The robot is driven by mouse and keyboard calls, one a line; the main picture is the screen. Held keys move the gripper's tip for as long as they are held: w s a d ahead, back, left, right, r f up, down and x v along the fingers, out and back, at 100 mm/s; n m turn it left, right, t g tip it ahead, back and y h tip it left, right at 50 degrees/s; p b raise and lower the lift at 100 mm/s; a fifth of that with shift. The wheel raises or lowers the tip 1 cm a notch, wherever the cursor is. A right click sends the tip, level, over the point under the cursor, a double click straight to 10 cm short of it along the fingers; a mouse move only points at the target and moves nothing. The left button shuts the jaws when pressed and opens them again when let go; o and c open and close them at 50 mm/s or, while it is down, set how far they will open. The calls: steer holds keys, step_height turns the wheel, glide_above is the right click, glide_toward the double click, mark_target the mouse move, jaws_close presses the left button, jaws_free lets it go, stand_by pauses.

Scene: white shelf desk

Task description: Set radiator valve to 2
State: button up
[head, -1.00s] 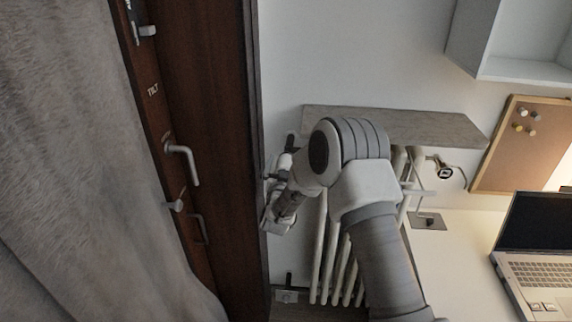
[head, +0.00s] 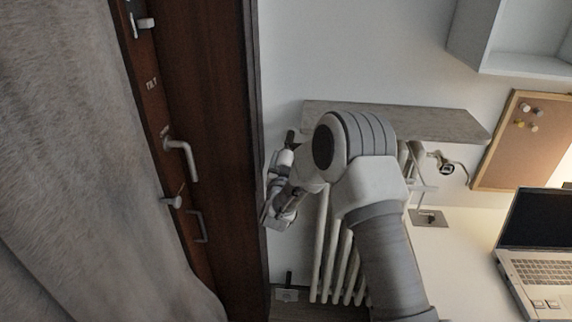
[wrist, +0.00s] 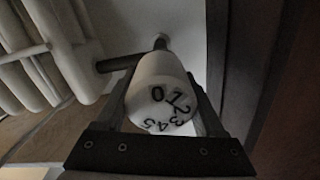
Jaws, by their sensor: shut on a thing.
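The radiator valve (wrist: 158,92) is a white rounded knob with black numbers 0 to 5 around its end face, in the middle of the wrist view. My gripper (wrist: 160,110) is shut on the valve, one finger on each side. In the head view my gripper (head: 277,205) is at the wall left of the white radiator (head: 335,255). The valve is mostly hidden there, and I cannot make out a setting mark.
A dark wooden door frame (head: 215,120) with handles stands close left of the gripper. A grey shelf board (head: 420,121) is above the radiator. A desk with a laptop (head: 540,250) is at the right. A dark pipe (wrist: 115,64) runs behind the valve.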

steer(key=m+b, duration=0.1)
steer(key=b, duration=0.2)
steer(key=f+m+b, duration=0.1)
steer(key=m+b, duration=0.1)
steer(key=b, duration=0.1)
steer(key=shift+d, duration=0.1)
steer(key=m+b, duration=0.6)
steer(key=b, duration=0.4)
steer(key=shift+d+b, duration=0.1)
steer(key=shift+b, duration=0.3)
steer(key=m+b, duration=0.5)
steer(key=b, duration=0.2)
steer(key=shift+m, duration=0.3)
steer(key=m+b, duration=0.2)
steer(key=b, duration=0.1)
steer(key=shift+r, duration=0.2)
steer(key=o, duration=1.3)
steer(key=shift+o, duration=0.2)
